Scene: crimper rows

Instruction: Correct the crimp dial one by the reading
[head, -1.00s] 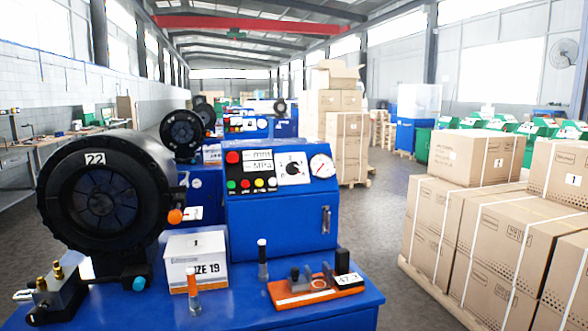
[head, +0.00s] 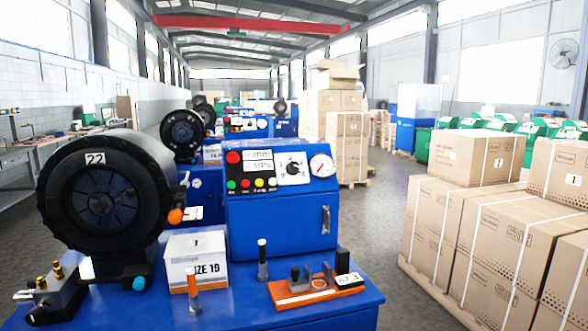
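The nearest blue crimper machine (head: 280,221) stands in the middle of the head view. Its sloped panel carries a black rotary dial (head: 293,169) on a white plate, right of a small display (head: 259,160). The display's text is too small to read surely. A round white gauge (head: 321,166) sits right of the dial. A white card box (head: 197,262) in front is marked "1" and "IZE 19", its left part hidden behind an orange-topped tool. The black round crimping head (head: 102,198) bears a "22" label. Neither of my grippers is in view.
On the blue bench lie an orange tray (head: 316,291) with small dark parts, a dark upright pin (head: 262,260) and brass fittings (head: 50,279). Strapped cartons (head: 515,245) fill the right side. Grey floor (head: 385,230) is clear between machine and cartons.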

